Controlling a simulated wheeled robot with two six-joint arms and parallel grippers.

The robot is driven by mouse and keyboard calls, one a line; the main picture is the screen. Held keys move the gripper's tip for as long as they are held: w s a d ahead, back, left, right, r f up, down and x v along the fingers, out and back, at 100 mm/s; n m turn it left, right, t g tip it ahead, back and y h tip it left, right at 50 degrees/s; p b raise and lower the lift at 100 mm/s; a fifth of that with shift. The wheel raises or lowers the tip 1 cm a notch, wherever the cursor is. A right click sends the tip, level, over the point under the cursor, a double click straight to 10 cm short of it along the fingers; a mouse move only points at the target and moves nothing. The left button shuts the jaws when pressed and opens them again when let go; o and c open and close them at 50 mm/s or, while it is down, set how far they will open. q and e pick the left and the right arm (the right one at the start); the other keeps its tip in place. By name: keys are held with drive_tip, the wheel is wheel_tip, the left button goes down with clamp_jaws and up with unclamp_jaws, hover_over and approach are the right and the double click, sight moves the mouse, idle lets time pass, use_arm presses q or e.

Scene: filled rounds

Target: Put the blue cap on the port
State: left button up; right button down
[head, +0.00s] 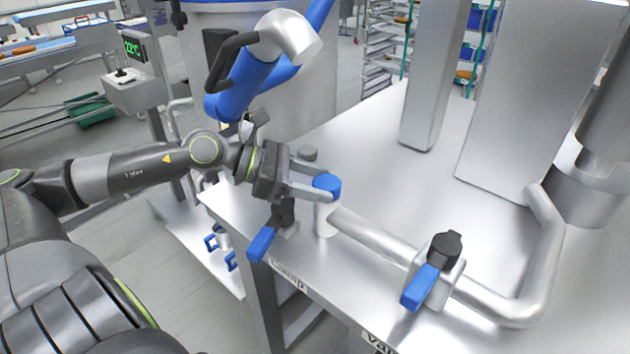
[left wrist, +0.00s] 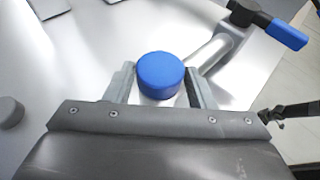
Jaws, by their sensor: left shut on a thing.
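The blue cap (head: 327,184) is between the fingers of my left gripper (head: 318,190), which is shut on it. In the left wrist view the cap (left wrist: 160,72) shows from above, between the two fingertips (left wrist: 160,85). The port (head: 325,218) is an upright pale metal stub at the end of a pipe on the steel table. The cap is directly over the port's top and looks level; I cannot tell whether it is fully seated. The port also shows just under the cap in the left wrist view (left wrist: 150,100). My right gripper is not in view.
A valve with a blue handle (head: 420,287) sits on the pipe (head: 375,237) to the right. Another blue handle (head: 262,244) hangs at the table's front edge, below my left gripper. A grey round knob (head: 308,153) stands behind the fingers.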

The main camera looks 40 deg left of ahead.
use_arm(q)
drive_tip(key=shift+f+b, duration=0.3)
drive_tip(key=shift+f, duration=0.05)
idle(0.4)
drive_tip(key=o, duration=1)
drive_tip(key=shift+r, duration=0.1)
